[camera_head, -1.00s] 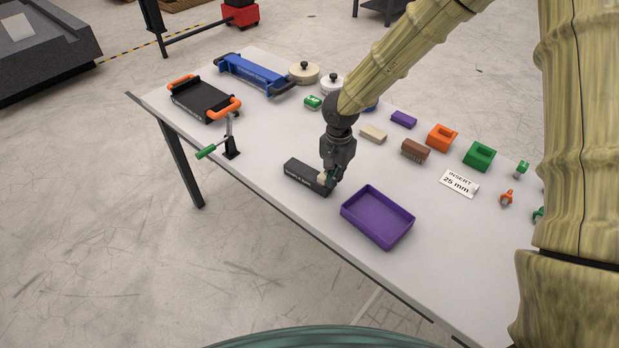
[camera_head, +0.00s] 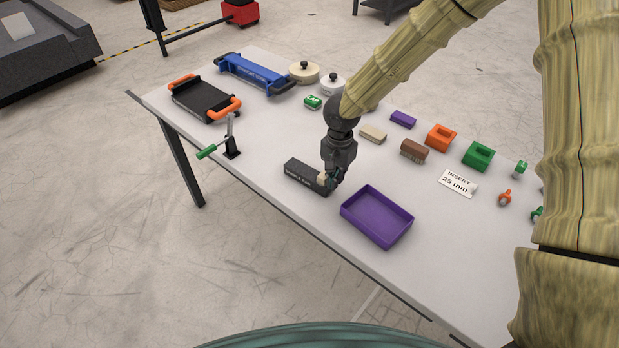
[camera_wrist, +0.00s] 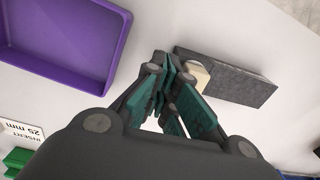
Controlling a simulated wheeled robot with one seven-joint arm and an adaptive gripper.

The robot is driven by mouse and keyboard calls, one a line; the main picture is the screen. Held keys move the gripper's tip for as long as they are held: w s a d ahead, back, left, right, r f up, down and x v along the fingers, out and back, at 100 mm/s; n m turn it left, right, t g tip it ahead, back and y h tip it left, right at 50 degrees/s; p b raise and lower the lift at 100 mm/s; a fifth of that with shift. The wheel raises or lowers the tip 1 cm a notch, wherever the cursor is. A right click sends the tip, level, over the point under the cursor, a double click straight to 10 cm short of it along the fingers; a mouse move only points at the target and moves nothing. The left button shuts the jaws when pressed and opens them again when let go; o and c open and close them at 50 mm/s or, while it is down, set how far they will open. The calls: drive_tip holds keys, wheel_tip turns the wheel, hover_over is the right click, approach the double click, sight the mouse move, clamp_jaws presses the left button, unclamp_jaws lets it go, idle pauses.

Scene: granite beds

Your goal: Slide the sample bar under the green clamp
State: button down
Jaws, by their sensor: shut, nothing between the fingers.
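The sample bar (camera_head: 304,175) is a dark grey block with a pale pad on its right end. It lies flat near the front edge of the table. It also shows in the wrist view (camera_wrist: 236,80), with the pale pad (camera_wrist: 201,77) at its near end. The green-handled clamp (camera_head: 232,146) stands on the table to the left of the bar, apart from it. My gripper (camera_head: 333,184) is shut and empty, low at the bar's right end, by the pale pad. In the wrist view its fingers (camera_wrist: 168,72) are together beside the pad; whether they touch it I cannot tell.
A purple tray (camera_head: 349,218) stands close to the right of my gripper. Behind are a tan block (camera_head: 373,134), a brown brush (camera_head: 414,151) and a label card (camera_head: 458,183). An orange-handled plate (camera_head: 203,101) lies beyond the clamp. The table between bar and clamp is clear.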

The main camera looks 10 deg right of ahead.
sight(303, 169)
drive_tip(key=shift+f, duration=1.15)
drive_tip(key=shift+p, duration=0.4)
idle(1.0)
drive_tip(key=shift+w+a+r, duration=0.1)
drive_tip(key=shift+w+a, duration=0.2)
drive_tip(key=shift+w, duration=0.1)
drive_tip(key=shift+w+a+p, duration=1.1)
drive_tip(key=shift+w+a, duration=0.7)
drive_tip(key=shift+w, duration=0.2)
drive_tip(key=shift+w+a+p, duration=1.1)
drive_tip(key=shift+w+a, duration=0.65)
drive_tip(key=shift+w, duration=0.25)
idle(1.0)
